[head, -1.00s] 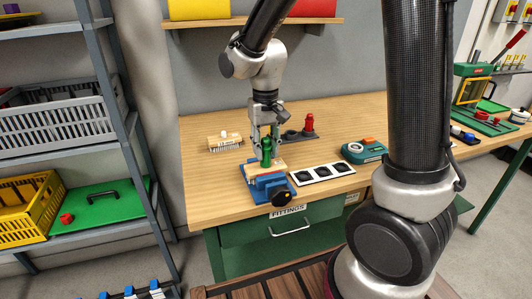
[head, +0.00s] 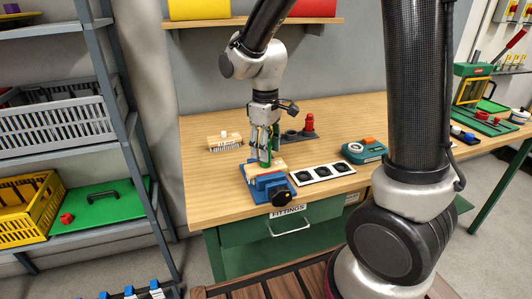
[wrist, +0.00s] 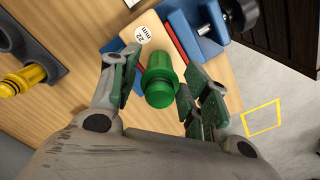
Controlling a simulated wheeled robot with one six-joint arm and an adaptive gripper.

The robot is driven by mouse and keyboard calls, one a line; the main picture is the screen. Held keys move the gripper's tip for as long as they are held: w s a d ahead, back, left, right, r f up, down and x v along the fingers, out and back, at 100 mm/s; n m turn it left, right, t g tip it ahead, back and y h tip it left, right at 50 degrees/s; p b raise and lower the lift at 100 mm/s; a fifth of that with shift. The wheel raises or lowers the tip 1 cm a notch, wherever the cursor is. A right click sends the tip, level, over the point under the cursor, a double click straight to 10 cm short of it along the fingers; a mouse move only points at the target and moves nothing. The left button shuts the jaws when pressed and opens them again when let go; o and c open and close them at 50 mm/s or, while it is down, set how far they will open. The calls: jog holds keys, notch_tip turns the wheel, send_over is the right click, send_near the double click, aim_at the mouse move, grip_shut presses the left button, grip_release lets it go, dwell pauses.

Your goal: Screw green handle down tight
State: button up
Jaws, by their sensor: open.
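The green handle (wrist: 158,85) stands between the two fingers of my gripper (wrist: 160,72) in the wrist view. It is on a pale wooden block (wrist: 118,46) held at the blue vise (head: 270,185). In the head view the green handle (head: 265,155) is partly hidden behind the fingers. My gripper (head: 265,150) is open around it, pointing down. In the wrist view a gap shows on the left of the handle; the right finger is close to it, and I cannot tell if they touch. The handle's lower end is hidden.
A grey holder (wrist: 40,45) with a yellow handle (wrist: 22,80) lies to the left in the wrist view. A red handle (head: 309,123) stands behind the vise. A white-framed strip (head: 322,173), a green device (head: 364,151) and a pin block (head: 225,141) lie around it.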

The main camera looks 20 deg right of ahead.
jog(key=n, duration=0.9)
jog(key=shift+r, duration=0.1)
